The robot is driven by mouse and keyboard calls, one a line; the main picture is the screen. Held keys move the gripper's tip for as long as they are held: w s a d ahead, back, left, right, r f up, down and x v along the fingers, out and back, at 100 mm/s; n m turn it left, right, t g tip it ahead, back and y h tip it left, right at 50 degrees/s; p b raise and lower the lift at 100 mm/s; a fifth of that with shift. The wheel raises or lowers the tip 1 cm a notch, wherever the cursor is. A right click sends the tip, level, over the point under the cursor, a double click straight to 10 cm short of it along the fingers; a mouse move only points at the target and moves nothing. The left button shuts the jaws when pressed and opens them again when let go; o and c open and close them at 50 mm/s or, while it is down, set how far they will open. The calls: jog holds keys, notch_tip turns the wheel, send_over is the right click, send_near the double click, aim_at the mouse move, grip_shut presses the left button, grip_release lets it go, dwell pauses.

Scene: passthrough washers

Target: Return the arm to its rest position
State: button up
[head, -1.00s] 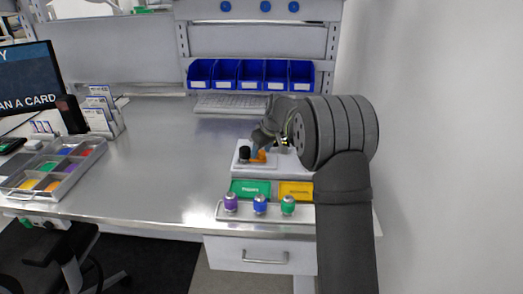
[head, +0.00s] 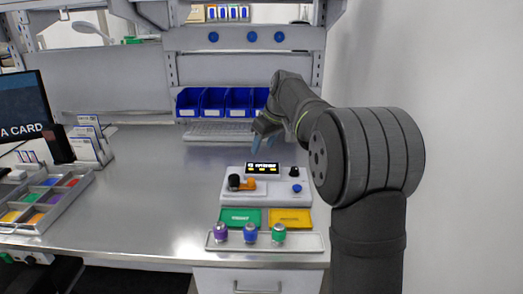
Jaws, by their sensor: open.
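My gripper (head: 262,134) is in the head view, raised above the back of the white device and clear of it. Its bluish fingertips point down and hold nothing that I can see. My arm reaches in from the right side. The white device (head: 232,198) stands on the metal bench below my gripper. It has a lit display (head: 262,169), a black and orange part (head: 241,184) at its left, a black knob (head: 294,172) and a blue button (head: 296,188).
A green mat (head: 240,217) and a yellow mat (head: 290,219) lie before the device. A rail (head: 312,241) holds purple, blue and green capped pieces. Blue bins (head: 213,102) and a keyboard (head: 217,131) are behind. A sorting tray (head: 72,197) is at left. The bench's middle is clear.

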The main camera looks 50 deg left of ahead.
aim_at(253, 180)
dwell(0.3)
jog(key=x, duration=1.7)
jog(key=shift+f, duration=0.35)
jog(key=shift+w+d+r, duration=0.1)
jog(key=shift+w+d, duration=0.25)
jog(key=shift+w, duration=0.05)
